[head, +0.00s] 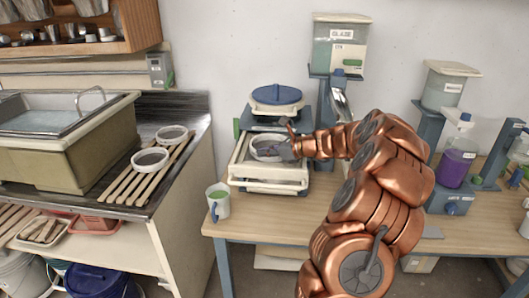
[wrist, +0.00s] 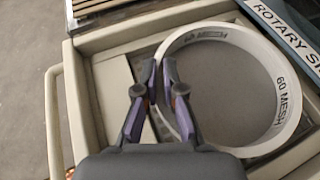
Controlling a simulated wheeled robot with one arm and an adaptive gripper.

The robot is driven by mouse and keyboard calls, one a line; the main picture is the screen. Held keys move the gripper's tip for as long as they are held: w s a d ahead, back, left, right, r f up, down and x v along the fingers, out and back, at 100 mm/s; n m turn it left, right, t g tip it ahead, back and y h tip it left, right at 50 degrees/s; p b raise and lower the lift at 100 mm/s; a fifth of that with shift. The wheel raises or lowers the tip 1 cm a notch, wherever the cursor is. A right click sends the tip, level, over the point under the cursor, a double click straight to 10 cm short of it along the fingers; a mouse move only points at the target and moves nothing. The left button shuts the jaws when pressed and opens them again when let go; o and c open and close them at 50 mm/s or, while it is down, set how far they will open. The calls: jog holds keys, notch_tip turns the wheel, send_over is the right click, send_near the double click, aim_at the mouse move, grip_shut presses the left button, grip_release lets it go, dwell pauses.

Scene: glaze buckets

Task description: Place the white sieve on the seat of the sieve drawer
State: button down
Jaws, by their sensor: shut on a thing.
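The white sieve (wrist: 285,85), a ring marked 60 MESH, lies level over the cream sieve drawer (wrist: 86,118) in the wrist view. In the head view the sieve (head: 256,141) is inside the frame of the pulled-out drawer (head: 268,186). My gripper (wrist: 161,72) is shut on the left part of the sieve's rim, with one finger on each side of the wall. In the head view my gripper (head: 284,150) partly covers the sieve. I cannot tell whether the sieve touches the seat. The seat is largely hidden under it.
Two more sieves (head: 150,160) (head: 172,134) lie on a slatted rack at left. Glaze dispensers (head: 340,45) stand behind and at right.

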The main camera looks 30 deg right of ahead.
jog(key=c, duration=1.3)
grip_release()
jog(key=b+v, duration=0.3)
jog(key=v, duration=0.9)
